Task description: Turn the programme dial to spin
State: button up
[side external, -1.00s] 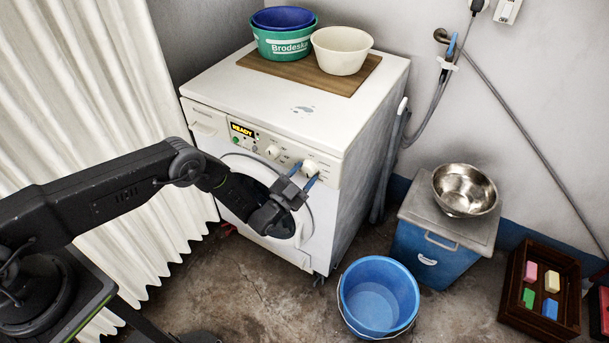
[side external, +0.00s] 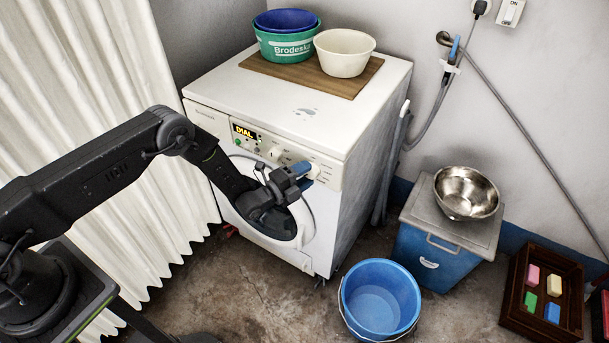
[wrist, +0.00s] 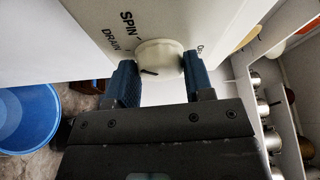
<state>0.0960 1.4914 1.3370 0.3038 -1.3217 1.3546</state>
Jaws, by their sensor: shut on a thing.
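The white washing machine (side external: 335,128) stands against the wall, and its display (side external: 244,132) reads "DIAL". The programme dial (wrist: 158,58) is a round white knob with a dark pointer line on the lower left of its face. The words SPIN (wrist: 130,20) and DRAIN (wrist: 118,42) are printed on the panel to its upper left. My gripper (wrist: 161,75) is shut on the dial, one blue finger on each side. In the side view my gripper (side external: 302,174) hides most of the dial at the panel's right end.
A second knob (side external: 276,153) sits left of the dial. Tubs (side external: 286,46) and a cream bowl (side external: 345,52) stand on a board on top. A blue bucket (side external: 380,295) with water is on the floor.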

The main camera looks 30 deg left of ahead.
jog(key=shift+r+m+g, duration=0.15)
jog(key=shift+m+g, duration=0.35)
jog(key=shift+m, duration=1)
jog(key=o, duration=0.9)
jog(key=shift+y, duration=0.3)
jog(key=v, duration=1.3)
jog(key=shift+s+a+r, duration=0.1)
jog(key=shift+s+a, duration=0.1)
jog(key=shift+s, duration=0.1)
